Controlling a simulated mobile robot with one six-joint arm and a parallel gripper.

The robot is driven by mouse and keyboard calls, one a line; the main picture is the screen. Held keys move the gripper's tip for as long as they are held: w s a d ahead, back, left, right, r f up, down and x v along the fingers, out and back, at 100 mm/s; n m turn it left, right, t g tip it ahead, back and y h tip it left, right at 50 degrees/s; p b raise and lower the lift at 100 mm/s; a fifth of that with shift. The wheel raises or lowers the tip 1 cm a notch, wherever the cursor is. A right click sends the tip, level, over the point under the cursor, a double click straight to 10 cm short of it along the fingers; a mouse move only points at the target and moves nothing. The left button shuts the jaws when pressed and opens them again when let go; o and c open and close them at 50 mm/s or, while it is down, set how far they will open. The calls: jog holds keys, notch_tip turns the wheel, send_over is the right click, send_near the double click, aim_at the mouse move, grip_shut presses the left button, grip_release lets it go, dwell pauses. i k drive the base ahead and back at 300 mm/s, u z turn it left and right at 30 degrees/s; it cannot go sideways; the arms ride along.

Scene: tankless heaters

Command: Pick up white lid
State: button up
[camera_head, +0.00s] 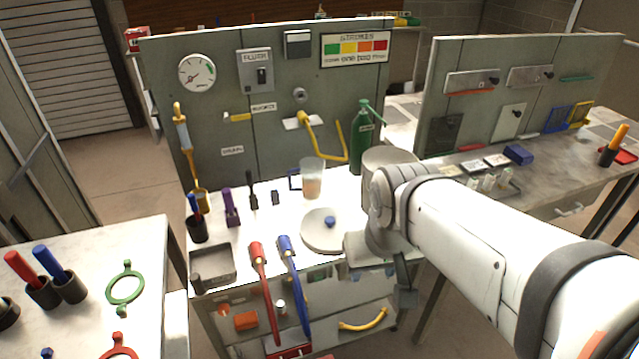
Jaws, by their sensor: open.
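The white lid (313,238) is a round, pale disc with a blue knob (330,222) on top. It lies flat on the white workbench in the middle of the view, in front of the clear measuring cup. My arm reaches in from the right, and my gripper (403,284) points down just to the right of the lid, near the bench's right edge. The gripper is open and apart from the lid. Its far side is partly hidden by my own wrist, so the exact finger gap is hard to see.
A clear measuring cup (312,180) and a green bottle (362,140) stand behind the lid. Red (264,285) and blue (292,280) handled tools lie at the front. A grey tray (213,266) is at the left. An upright panel (215,110) bounds the bench's back.

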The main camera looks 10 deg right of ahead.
aim_at(323, 229)
jog(key=z, duration=0.05)
jog(key=k, duration=1.25)
jog(key=u, duration=0.4)
jog(key=i, duration=1.65)
jog(key=z, duration=0.65)
